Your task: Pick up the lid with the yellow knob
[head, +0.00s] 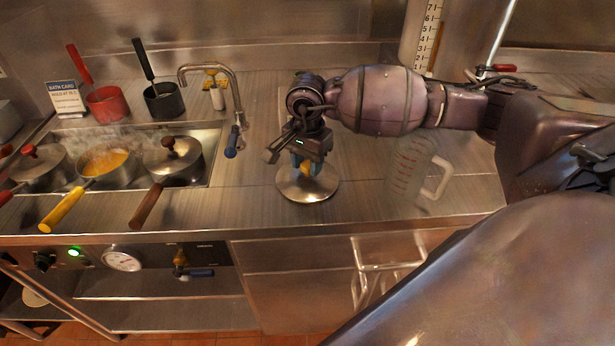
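The lid with the yellow knob (308,189) is a round, shiny metal disc at the counter's middle, near its front edge. Its yellow knob (307,168) shows only partly, between the blue fingertips of my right gripper (306,166). My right gripper points down at the lid from above, with a fingertip on either side of the knob. I cannot tell whether the fingers press on the knob or stand slightly apart from it. The lid looks level, on or very near the counter. My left gripper is not in view.
Handled pots (110,176) sit in a steaming bath at the left; one holds yellow food. A red pot (108,104) and a black pot (164,100) stand behind. A tap (233,92) is left of my gripper. A clear measuring jug (408,165) stands close at right.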

